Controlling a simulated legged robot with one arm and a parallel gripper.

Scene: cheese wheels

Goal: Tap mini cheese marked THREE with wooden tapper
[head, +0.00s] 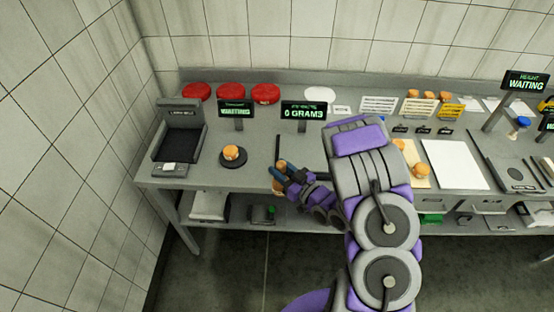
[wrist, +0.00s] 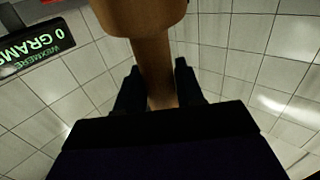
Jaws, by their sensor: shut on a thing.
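My gripper (head: 285,174) is shut on the wooden tapper (head: 281,163) near the counter's front edge, left of the centre. In the wrist view the tapper's brown handle (wrist: 155,75) stands between the two dark fingers of my gripper (wrist: 157,82), with its thicker head at the top edge. A small orange mini cheese (head: 232,152) sits on a round black stand (head: 232,163) to the left of my gripper, apart from the tapper. Other orange mini cheeses (head: 419,171) lie on the right, partly behind my arm. No number on any cheese is readable.
A screen reading "0 GRAMS" (head: 304,110) stands behind my gripper, and a "WAITING" screen (head: 236,109) stands behind the black stand. A dark boxy device (head: 180,138) is at the counter's left end. Red wheels (head: 230,91) line the back. Bare counter lies between stand and gripper.

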